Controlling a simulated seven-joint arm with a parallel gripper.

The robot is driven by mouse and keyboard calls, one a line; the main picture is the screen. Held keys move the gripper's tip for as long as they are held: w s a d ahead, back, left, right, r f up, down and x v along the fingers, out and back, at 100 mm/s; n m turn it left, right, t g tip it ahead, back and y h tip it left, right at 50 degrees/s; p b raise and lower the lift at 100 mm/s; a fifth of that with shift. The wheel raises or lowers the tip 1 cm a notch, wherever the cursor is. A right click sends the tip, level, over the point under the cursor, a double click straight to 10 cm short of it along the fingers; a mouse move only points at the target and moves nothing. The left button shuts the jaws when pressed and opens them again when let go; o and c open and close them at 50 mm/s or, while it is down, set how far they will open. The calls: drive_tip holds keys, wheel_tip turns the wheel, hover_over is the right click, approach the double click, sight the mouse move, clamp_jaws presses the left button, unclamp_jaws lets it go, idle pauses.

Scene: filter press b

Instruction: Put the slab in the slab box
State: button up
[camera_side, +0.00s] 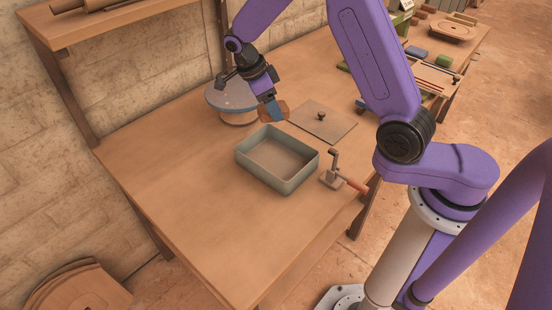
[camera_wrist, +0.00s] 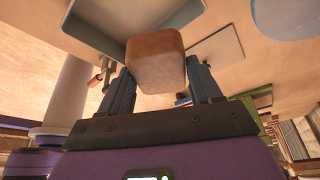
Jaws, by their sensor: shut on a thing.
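The brown slab (camera_wrist: 155,62) is held between the two fingers of my gripper (camera_wrist: 160,78) in the wrist view. In the side view the slab (camera_side: 281,107) shows at the fingertips of my gripper (camera_side: 271,110), tilted, beyond the far edge of the slab box. The slab box (camera_side: 262,177) is an open grey-green rectangular box standing on the bench, and its inside looks empty. It also shows at the top of the wrist view (camera_wrist: 98,46). The slab is above the bench and outside the box; its exact height is hard to tell.
A round blue-grey disc on a base (camera_side: 218,98) stands behind my gripper. A flat plate with a knob (camera_side: 323,123) lies right of the box. A crank with a red handle (camera_side: 350,182) is at the bench edge. The bench left of the box is clear.

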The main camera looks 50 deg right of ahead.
drive_tip(key=s+a+f+m, duration=0.2)
drive_tip(key=s+f+m, duration=0.1)
drive_tip(key=f, duration=0.1)
approach(280, 164)
drive_tip(key=shift+g+y, duration=0.3)
drive_tip(key=shift+g, duration=0.1)
drive_tip(key=x, duration=0.5)
drive_tip(key=shift+w+d+f, duration=0.2)
drive_tip(key=shift+d, duration=0.15)
drive_tip(key=shift+f, duration=0.15)
drive_tip(key=o, duration=1.4)
drive_tip(key=shift+c, duration=0.2)
